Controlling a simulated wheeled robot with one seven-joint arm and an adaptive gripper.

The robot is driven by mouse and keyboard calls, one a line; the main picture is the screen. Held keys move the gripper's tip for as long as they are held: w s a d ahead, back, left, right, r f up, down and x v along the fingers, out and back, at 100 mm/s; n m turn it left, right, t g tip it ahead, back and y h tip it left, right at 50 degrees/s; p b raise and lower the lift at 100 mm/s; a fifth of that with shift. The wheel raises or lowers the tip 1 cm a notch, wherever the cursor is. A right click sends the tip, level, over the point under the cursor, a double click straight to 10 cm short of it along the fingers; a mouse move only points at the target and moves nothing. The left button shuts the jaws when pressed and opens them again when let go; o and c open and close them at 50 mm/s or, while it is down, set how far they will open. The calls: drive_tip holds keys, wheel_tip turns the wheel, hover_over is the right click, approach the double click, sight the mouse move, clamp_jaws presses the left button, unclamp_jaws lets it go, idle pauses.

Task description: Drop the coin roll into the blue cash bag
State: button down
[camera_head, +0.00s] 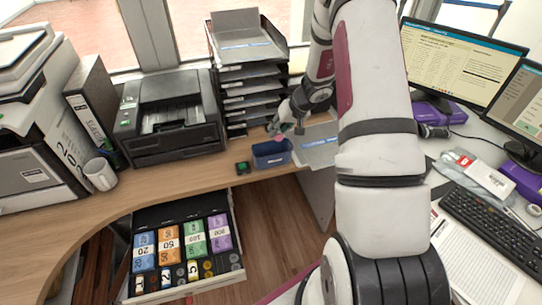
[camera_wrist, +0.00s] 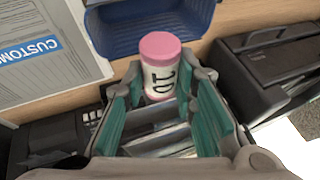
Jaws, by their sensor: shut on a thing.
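The coin roll (camera_wrist: 160,80) is white with pink ends and a "10" on its side. My gripper (camera_wrist: 160,95) is shut on it, with a green-padded finger on each side. The blue cash bag (camera_wrist: 150,35) looks like an open-topped box and lies just beyond the roll in the wrist view. In the head view the bag (camera_head: 272,158) stands on the counter, left of my arm. My gripper (camera_head: 280,130) is above it there, small and partly hidden by its own links. The roll's height over the bag is hard to tell.
An open drawer (camera_head: 187,245) below the counter holds banknote bundles and several rolls. A small dark green-topped object (camera_head: 243,168) is left of the bag. A printer (camera_head: 170,115) and stacked trays (camera_head: 250,75) stand behind. A grey document (camera_head: 318,146) lies to the right.

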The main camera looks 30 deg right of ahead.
drive_tip(key=c, duration=1.2)
unclamp_jaws()
drive_tip(key=shift+r, duration=0.15)
drive_tip(key=v, duration=1.2)
